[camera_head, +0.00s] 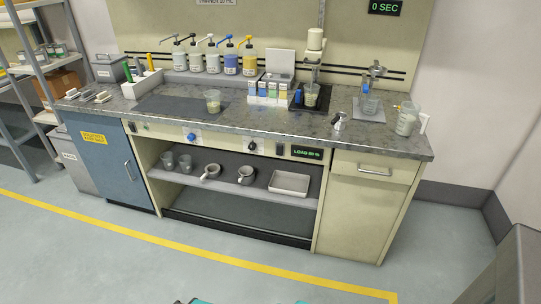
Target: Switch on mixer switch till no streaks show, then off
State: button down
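The mixer (315,41) has a pale cylindrical head on a stand over a black base at the right of the bench. A clear cup (311,95) with pale contents stands under it; whether the contents have streaks is too small to tell. On the bench's front panel, a small dark switch (280,149) sits left of a display (307,153) that seems to read LOAD 00 %. It may be the mixer switch, but its on or off position cannot be told. A blue knob (191,137) is further left on the panel. My gripper is not in view.
The speckled bench top (380,138) carries a beaker (213,101), pump bottles (230,62) and a jug (407,118). A wall display (384,7) reads 0 SEC. Cups and a tray (290,183) sit on the shelf below. The floor (110,255) before the bench is clear.

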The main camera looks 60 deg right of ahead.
aim_at(280, 148)
jog(key=z, duration=0.1)
jog(key=i, duration=0.95)
jog(key=u, duration=0.05)
